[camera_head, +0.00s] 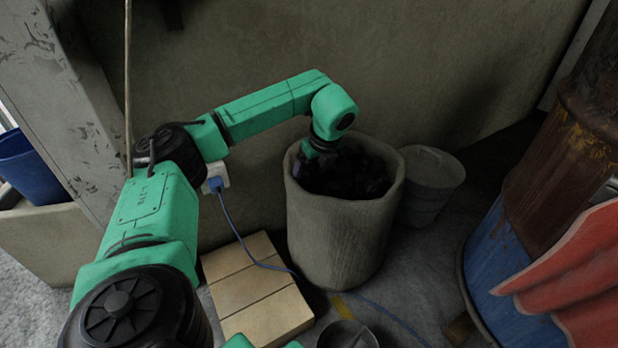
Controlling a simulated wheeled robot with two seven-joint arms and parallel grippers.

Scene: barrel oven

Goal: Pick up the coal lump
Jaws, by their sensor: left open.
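Dark coal lumps (365,176) fill the inside of a tall grey-beige round bin (340,240). Single lumps are hard to tell apart in the shadow. My left arm reaches in from the left and bends down over the bin. My left gripper (312,168) is at the bin's left inner side, low among or just above the coal. Its fingers are dark and partly hidden, and no lump shows clearly between them. My right gripper is not in view.
A grey bucket (431,180) stands right of the bin. A wooden block (258,290) and a dark bowl (347,335) are in front. A blue cable (245,240) crosses the floor. A rusty blue barrel (535,215) with red cloth (575,270) stands right. A wall is behind.

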